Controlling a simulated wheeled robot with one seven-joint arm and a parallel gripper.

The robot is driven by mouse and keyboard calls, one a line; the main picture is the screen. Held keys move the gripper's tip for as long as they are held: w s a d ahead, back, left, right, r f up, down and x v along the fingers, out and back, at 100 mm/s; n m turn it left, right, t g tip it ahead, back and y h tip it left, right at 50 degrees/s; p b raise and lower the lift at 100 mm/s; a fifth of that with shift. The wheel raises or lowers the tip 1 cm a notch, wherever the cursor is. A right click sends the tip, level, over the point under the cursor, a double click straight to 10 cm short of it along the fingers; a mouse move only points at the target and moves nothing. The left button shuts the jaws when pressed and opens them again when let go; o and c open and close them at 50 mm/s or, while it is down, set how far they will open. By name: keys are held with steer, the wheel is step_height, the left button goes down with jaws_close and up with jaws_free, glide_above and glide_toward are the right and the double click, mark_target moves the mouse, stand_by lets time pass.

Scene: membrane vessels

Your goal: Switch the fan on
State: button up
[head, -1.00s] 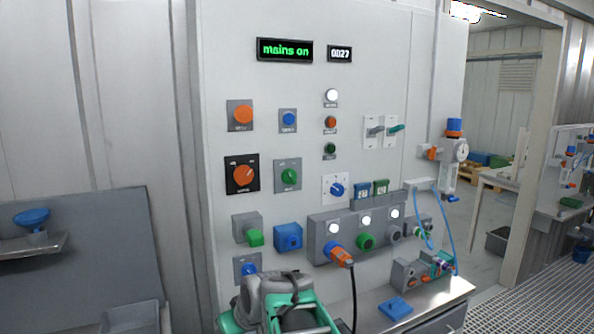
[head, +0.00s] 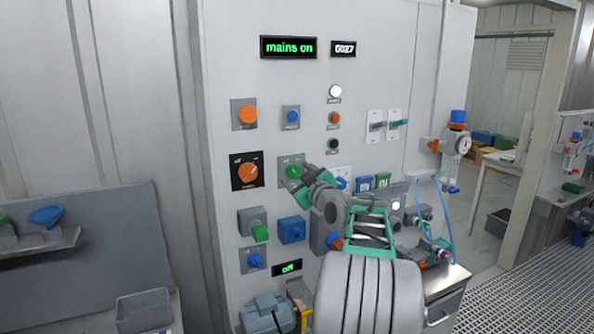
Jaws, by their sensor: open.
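The control panel (head: 375,70) carries several knobs and buttons, and their labels are too small to read, so I cannot tell which one is the fan's. My gripper (head: 302,180) is open, with its fingers at the green knob (head: 293,171) on a grey plate (head: 285,159). One finger partly covers the plate's lower right. I cannot tell whether the fingers touch the knob. A small display (head: 287,268) low on the panel reads "off" in green. The upper display (head: 288,47) reads "mains on". A grey-blue motor-like unit (head: 265,315) stands below the panel; no fan is clearly recognisable.
An orange knob (head: 248,171) is left of the green one, and a blue knob (head: 342,184) is right, partly behind my gripper. My arm hides much of the lower right panel. A shelf (head: 40,246) is at left.

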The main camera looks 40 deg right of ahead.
steer(key=shift+w, duration=0.15)
steer(key=c, duration=1.4)
